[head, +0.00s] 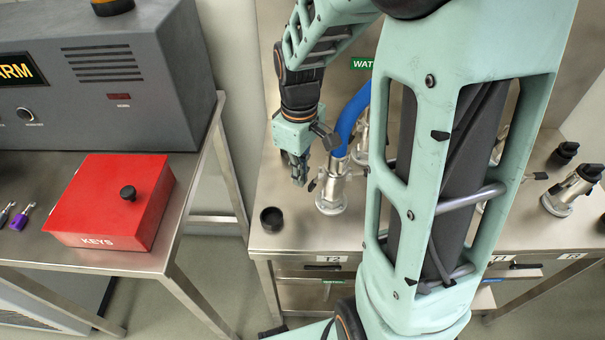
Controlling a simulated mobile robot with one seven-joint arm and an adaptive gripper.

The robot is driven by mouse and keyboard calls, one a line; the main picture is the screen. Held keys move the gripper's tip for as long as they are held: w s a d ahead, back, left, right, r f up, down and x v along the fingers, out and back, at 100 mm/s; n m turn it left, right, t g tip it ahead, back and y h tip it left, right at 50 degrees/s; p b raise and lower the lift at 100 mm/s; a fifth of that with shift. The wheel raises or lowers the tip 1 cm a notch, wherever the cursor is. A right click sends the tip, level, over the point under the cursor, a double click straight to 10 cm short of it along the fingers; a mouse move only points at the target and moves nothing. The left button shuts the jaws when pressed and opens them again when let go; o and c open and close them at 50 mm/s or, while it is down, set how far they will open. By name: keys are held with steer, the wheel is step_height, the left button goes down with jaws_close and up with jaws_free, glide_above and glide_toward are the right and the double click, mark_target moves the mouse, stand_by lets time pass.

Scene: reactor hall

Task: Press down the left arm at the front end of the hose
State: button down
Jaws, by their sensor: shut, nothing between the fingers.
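The blue hose (350,118) stands with its front end on a silver metal coupling (331,192) on the steel table, above the T2 label. A small lever arm (314,183) shows on the coupling's left side. The right side of the coupling is partly hidden behind my arm, so I cannot make out a right arm clearly. My gripper (299,180) is shut and empty. It points down just left of the coupling, close to the left arm. I cannot tell whether it touches it.
A black cap (271,218) lies on the table (262,243) near the front left edge. More metal couplings (572,190) stand at the right. A separate table at the left holds a red key box (112,200) and a grey alarm unit (100,85). A gap separates the tables.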

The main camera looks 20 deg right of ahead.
step_height(320, 180, up, 6)
steer(key=p, duration=0.5)
steer(key=shift+a+r, duration=0.15)
steer(key=shift+a, duration=0.05)
